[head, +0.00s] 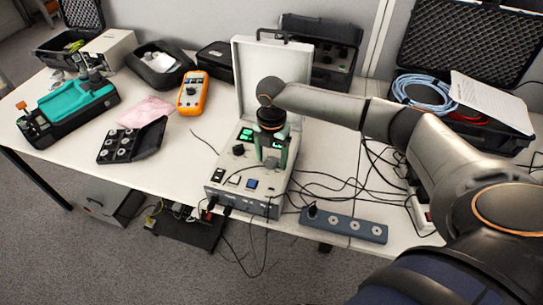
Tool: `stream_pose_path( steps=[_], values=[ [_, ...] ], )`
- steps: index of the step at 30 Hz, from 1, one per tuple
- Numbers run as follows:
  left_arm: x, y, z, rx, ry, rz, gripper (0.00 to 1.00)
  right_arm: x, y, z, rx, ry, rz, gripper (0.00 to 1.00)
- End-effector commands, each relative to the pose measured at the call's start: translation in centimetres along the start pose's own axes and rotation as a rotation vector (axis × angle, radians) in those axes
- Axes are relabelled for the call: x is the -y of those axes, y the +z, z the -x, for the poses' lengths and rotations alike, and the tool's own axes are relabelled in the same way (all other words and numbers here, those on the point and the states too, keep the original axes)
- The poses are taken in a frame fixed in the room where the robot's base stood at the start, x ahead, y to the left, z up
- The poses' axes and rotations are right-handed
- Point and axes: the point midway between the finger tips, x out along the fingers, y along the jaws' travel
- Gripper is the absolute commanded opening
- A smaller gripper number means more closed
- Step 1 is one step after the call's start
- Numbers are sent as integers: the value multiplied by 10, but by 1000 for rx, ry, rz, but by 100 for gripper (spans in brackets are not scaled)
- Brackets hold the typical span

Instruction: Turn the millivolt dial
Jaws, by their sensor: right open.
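The calibrator (245,205) is a white box with its lid (262,75) standing open behind it. It sits at the table's front edge. Its top panel has a small green-lit display (246,134), a black knob (238,150) on the left, and several sockets and switches along the front. I cannot read any label, so I cannot tell which knob is the millivolt dial. My right gripper (271,162) points down over the right part of the panel, open, and hides what is beneath it. Whether it touches anything is unclear. My left gripper is not in view.
A grey power strip (343,225) and loose black cables lie right of the calibrator. An orange multimeter (193,92), a pink cloth (146,111), a black case of round parts (132,142) and a teal device (78,105) stand left. Open black cases line the back.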

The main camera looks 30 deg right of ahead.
Motion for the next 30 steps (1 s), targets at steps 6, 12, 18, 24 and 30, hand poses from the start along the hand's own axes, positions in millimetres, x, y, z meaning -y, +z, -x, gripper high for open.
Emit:
stream_pose_path(
  steps=[6,12,18,24,30],
  values=[
    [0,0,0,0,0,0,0,0,0,0,0,0,0,69],
    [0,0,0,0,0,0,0,0,0,0,0,-1,0,46],
    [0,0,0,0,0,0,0,0,0,0,0,-1,0,24],
    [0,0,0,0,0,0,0,0,0,0,0,-1,0,1],
    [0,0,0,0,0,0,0,0,0,0,0,-1,-2,0]
  ],
)
